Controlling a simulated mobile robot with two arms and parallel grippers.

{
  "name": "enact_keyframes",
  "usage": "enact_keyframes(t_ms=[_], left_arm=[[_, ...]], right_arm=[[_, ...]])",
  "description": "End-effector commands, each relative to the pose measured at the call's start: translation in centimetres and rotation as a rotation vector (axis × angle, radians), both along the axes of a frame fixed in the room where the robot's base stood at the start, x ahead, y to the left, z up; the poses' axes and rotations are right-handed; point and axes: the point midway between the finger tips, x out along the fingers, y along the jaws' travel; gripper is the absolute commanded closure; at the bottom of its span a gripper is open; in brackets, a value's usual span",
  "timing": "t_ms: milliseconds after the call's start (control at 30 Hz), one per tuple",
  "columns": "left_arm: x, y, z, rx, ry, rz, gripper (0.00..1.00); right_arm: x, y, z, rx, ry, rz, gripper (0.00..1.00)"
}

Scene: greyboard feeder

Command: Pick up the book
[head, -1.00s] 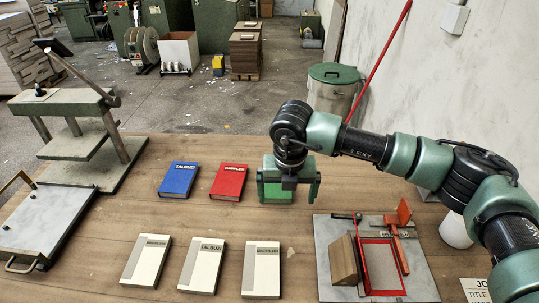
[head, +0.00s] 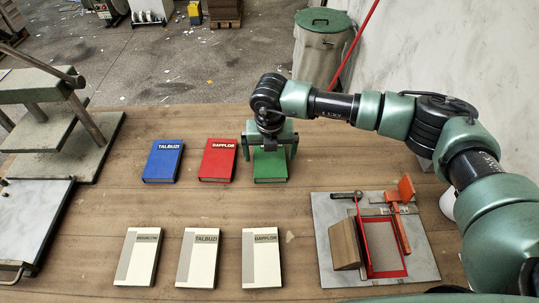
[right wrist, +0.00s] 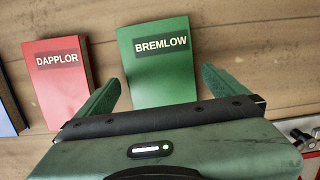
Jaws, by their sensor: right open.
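A green book (head: 270,168) lies flat at the right end of the back row on the wooden table. In the right wrist view its cover reads BREMLOW (right wrist: 160,60). My right gripper (head: 270,154) is over this book, open and empty, one finger toward each side. In the right wrist view the open fingers (right wrist: 163,78) flank the book's near part, with gaps. Its height above the table is hard to tell. A red DAPPLOR book (head: 217,160) and a blue book (head: 163,161) lie to the left. My left gripper is out of view.
Several pale books, one of them at the front right (head: 261,257), lie in the front row. A grey board (head: 425,262) with a red frame and orange lever is right of them. A press-like stand (head: 60,130) is at left. Bare wood separates the rows.

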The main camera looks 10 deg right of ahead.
Motion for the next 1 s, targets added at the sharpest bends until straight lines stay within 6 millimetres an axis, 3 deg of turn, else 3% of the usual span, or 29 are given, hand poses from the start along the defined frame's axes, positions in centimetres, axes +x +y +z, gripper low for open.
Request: enact_keyframes(t_ms=[333,367,600,1000], left_arm=[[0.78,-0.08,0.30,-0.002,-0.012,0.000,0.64],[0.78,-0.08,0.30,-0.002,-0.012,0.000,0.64],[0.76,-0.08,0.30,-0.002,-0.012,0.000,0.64],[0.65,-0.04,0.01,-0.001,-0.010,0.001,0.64]], right_arm=[[0.18,-0.07,-1.13,0.000,-0.001,0.000,0.00],[0.18,-0.07,-1.12,0.000,-0.001,0.000,0.06],[0.18,-0.07,-1.09,0.000,-0.001,0.000,0.71],[0.28,-0.05,-0.19,0.000,-0.003,0.000,0.71]])
